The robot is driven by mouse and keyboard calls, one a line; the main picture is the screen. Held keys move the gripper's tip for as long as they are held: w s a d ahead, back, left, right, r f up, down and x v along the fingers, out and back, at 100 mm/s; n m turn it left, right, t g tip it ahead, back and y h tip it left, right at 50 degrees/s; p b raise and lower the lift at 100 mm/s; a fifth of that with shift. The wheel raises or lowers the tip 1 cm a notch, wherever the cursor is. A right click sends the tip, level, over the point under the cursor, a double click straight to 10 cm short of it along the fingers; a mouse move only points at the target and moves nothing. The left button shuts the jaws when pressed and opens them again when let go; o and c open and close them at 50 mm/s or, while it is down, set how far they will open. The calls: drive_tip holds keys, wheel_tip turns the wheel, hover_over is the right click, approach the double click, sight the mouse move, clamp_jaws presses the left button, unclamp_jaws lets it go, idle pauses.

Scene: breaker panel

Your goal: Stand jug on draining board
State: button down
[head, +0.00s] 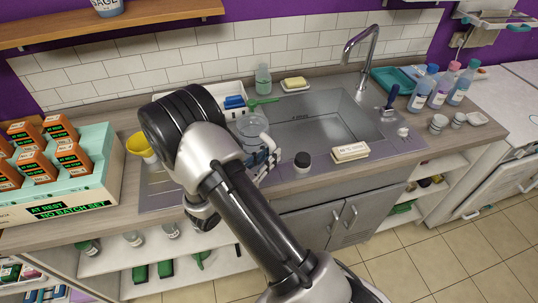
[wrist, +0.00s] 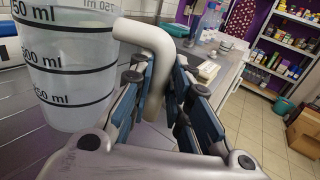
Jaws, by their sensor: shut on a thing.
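The jug (head: 251,127) is translucent with dark ml markings and a pale handle. It shows large and upright at the left of the wrist view (wrist: 68,85). My gripper (head: 265,158) is shut on the jug's handle, with its blue-padded fingers (wrist: 163,85) either side of it. The steel draining board (head: 156,194) lies left of the sink basin. The jug is over or on the metal around the draining board and basin; I cannot tell whether its base touches. My arm hides much of the draining board in the head view.
The sink basin (head: 325,128) is right of the jug. A yellow cup (head: 141,146) and a box of orange cartons (head: 60,180) are left. Bottles (head: 440,90) stand right.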

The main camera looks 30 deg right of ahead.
drive_tip(key=shift+f+b, duration=0.5)
drive_tip(key=shift+f, duration=0.05)
drive_tip(key=c, duration=1.4)
unclamp_jaws()
drive_tip(key=v, duration=1.2)
drive_tip(key=shift+r, duration=0.1)
